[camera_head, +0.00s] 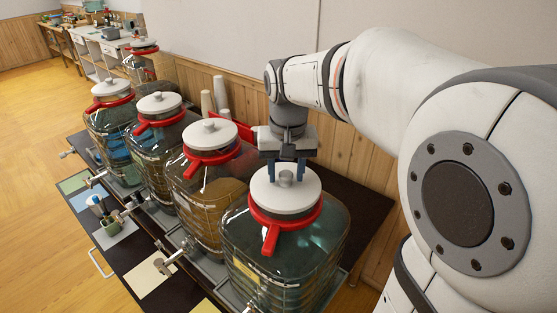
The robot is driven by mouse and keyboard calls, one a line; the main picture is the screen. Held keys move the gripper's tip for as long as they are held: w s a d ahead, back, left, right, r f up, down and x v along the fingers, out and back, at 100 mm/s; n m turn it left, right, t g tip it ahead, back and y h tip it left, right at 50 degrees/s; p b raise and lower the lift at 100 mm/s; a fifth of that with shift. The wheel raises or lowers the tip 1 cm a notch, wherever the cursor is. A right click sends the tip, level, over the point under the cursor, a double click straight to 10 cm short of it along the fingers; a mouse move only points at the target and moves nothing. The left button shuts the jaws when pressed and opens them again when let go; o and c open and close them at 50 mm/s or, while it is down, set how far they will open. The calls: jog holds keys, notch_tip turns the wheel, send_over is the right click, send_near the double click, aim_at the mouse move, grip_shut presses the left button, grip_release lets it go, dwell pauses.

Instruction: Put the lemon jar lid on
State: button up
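Several large clear jars with red collars stand in a row, each with a white knobbed lid on top. I cannot read which is the lemon jar. My gripper (286,173) points down over the white lid (273,199) of the nearest jar (268,262). Its two blue fingers are apart, on either side of the lid's knob (286,179), with gaps showing between; contact is not clear. This lid sits at the jar's red collar (286,222); whether it is fully seated is hard to tell. The other lids (210,134) (158,104) (111,88) look flat on their jars.
The jars stand on a dark table (359,214) against a wood-panelled wall. Stacked cups (220,92) stand behind them. Metal taps (166,264), coloured cards (150,277) and a small caddy (113,231) are in front. A further jar (140,62) stands at the back.

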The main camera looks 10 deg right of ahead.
jog(key=shift+o, duration=0.8)
jog(key=r, duration=0.8)
jog(key=shift+s+b, duration=0.35)
jog(key=shift+b, duration=0.05)
jog(key=shift+f, duration=0.1)
jog(key=s+f, duration=0.4)
jog(key=s+f+n+t, duration=0.1)
jog(key=s+f, duration=0.3)
jog(key=s, duration=0.1)
jog(key=s+d+f+n+t, duration=0.1)
jog(key=s+f, duration=0.3)
jog(key=shift+s+f, duration=0.2)
jog(key=shift+f, duration=0.1)
dwell(0.4)
